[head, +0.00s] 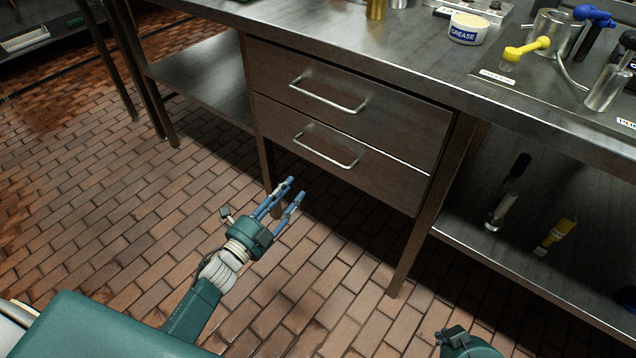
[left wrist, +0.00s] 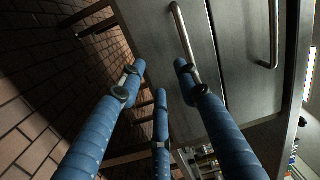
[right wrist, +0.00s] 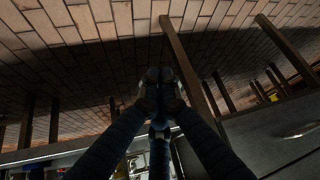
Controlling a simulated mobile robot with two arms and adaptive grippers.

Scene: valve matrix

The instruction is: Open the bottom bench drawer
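The bottom bench drawer (head: 390,183) is shut flush in the bench, with a bar handle (head: 328,150) across its front. In the left wrist view the handle (left wrist: 184,38) stands just beyond the fingers. My left gripper (head: 296,188) is open and empty. It is in front of the drawer, lower than the handle and apart from it, with its fingers pointing toward the bench.
The top drawer (head: 400,117) is also shut. A grease tub (head: 467,28) and valves sit on the benchtop. The brick floor before the drawers is clear.

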